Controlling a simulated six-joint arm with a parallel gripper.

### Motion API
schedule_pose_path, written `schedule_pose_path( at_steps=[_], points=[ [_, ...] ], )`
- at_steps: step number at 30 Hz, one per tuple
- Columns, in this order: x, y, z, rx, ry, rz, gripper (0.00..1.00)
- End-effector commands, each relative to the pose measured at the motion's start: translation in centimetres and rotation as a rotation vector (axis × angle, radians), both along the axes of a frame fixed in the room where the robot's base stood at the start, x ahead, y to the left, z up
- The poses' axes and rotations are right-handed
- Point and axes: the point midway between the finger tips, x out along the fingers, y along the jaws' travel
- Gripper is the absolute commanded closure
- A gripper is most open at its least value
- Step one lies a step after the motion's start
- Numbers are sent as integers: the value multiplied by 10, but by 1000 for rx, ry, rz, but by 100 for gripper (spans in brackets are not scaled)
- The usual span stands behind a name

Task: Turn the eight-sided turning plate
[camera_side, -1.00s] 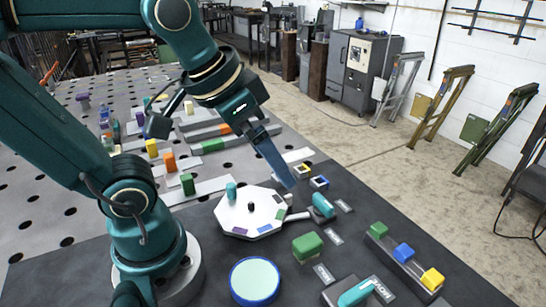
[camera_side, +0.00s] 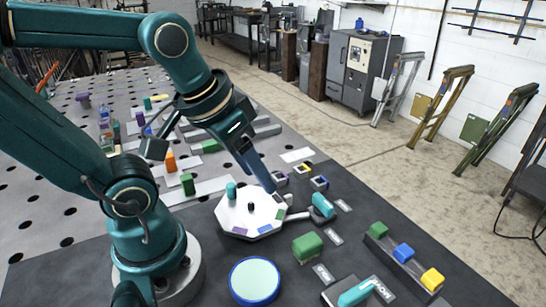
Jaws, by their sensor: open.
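The eight-sided turning plate (camera_side: 262,219) is white and lies flat on the dark mat. It has a black hub (camera_side: 250,207) in the middle, a teal upright peg (camera_side: 231,190) near its far left edge, and coloured patches along its rim. My gripper (camera_side: 269,188) is open and empty, with its blue-grey fingers pointing down over the far right part of the plate. I cannot tell whether the fingertips touch the plate. The fingers hide part of its far edge.
Close to the plate's right are a teal handle (camera_side: 322,206) and small square rings (camera_side: 319,183). In front are a green block (camera_side: 307,247) and a round blue-rimmed pad (camera_side: 254,281). A rail with green, blue and yellow blocks (camera_side: 403,252) lies at the right.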

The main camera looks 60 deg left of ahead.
Motion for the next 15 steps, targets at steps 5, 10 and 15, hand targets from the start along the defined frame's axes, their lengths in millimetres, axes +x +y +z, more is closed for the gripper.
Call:
schedule_pose_path(
  at_steps=[5, 10, 15],
  points=[
    [18, 49, -17, -50, 166, 285, 43],
    [18, 96, -40, -120, 299, 528, 43],
    [7, 123, -58, -178, 382, 671, 43]
  ],
)
